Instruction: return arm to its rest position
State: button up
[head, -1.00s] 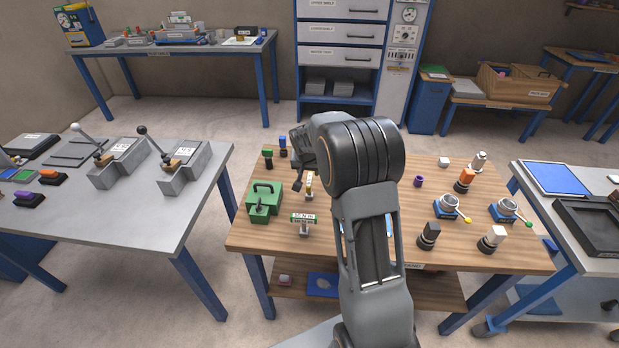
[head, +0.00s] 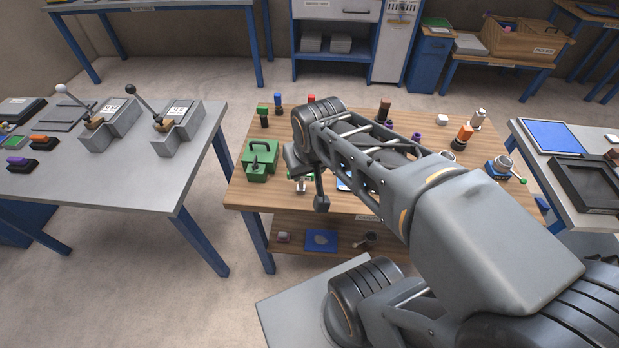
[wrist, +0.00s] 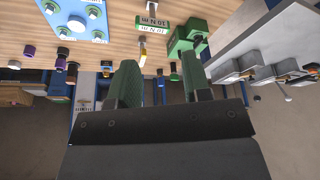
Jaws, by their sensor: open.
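My arm reaches from the lower right of the head view over the wooden bench (head: 240,193), its elbow bent and its wrist over the bench's left half. My gripper shows from the wrist camera (wrist: 160,82) with two green-padded fingers apart and nothing between them. In the head view the gripper is partly hidden beside my wrist, near the bench's front edge. The green box with a handle (head: 260,160) stands left of the wrist; it also shows in the wrist view (wrist: 184,42), beyond the fingers.
A small labelled stand (wrist: 153,22) is near the gripper. Black, orange and white-topped parts and a blue-based clamp (head: 499,169) stand on the bench's right. A grey table with lever devices (head: 178,128) is left. The aisle between (head: 238,245) is open floor.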

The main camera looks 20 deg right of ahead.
jog(key=shift+s+a+f+n, duration=0.15)
jog(key=shift+s+a+f, duration=0.05)
jog(key=shift+s, duration=0.5)
jog(key=shift+s+a+f+n, duration=0.15)
jog(key=shift+s, duration=0.55)
dwell(0.4)
